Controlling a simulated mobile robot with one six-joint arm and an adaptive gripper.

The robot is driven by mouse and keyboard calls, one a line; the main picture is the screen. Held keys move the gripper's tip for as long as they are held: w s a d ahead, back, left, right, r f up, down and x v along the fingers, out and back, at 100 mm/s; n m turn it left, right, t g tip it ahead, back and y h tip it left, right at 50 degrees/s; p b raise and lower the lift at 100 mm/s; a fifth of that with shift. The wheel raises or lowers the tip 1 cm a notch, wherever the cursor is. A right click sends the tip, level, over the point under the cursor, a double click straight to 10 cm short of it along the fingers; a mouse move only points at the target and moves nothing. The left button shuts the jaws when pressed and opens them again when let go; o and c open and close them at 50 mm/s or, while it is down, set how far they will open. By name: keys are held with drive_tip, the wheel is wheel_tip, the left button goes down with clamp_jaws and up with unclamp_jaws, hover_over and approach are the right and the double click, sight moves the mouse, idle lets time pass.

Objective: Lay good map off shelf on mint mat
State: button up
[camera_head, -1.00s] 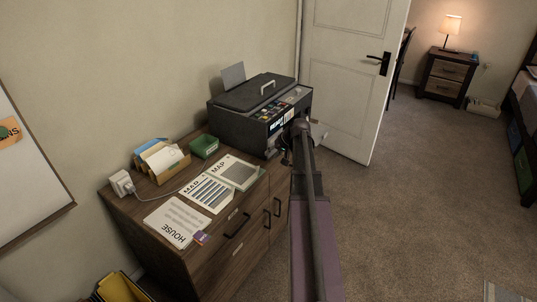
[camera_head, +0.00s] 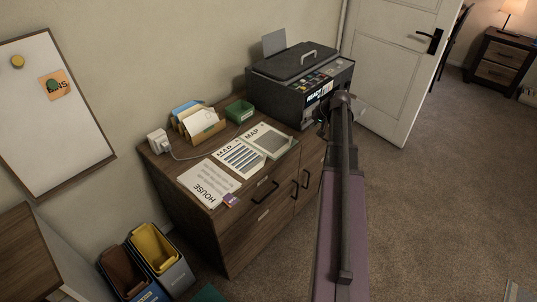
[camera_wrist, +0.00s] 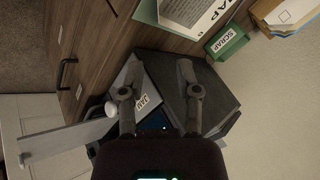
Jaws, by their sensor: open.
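The printer (camera_head: 300,85) stands at the cabinet's far end. A HOUSE sheet (camera_head: 207,182), a card holder (camera_head: 203,126), a green SCRAP tray (camera_head: 239,110) and a white plug box (camera_head: 158,141) share the cabinet top. Bins (camera_head: 160,255) stand at lower left. Carpet is open at right.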

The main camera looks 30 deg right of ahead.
drive_tip(key=s+a+f+n+g+h, duration=0.1)
drive_tip(key=s+a, duration=0.4)
drive_tip(key=a, duration=0.8)
drive_tip(key=s+a+f+n+g+h, duration=0.1)
drive_tip(key=s+a+n+g, duration=0.2)
drive_tip(key=a, duration=1.1)
drive_tip(key=s+a+f+n+g+h, duration=0.1)
drive_tip(key=s+a+n+g, duration=0.1)
drive_tip(key=s+a, duration=0.5)
drive_tip(key=a, duration=0.6)
drive_tip(key=shift+s+a+f+g, duration=0.25)
drive_tip(key=shift+s+a+g, duration=0.05)
drive_tip(key=shift+a, duration=0.05)
drive_tip(key=shift+d, duration=0.1)
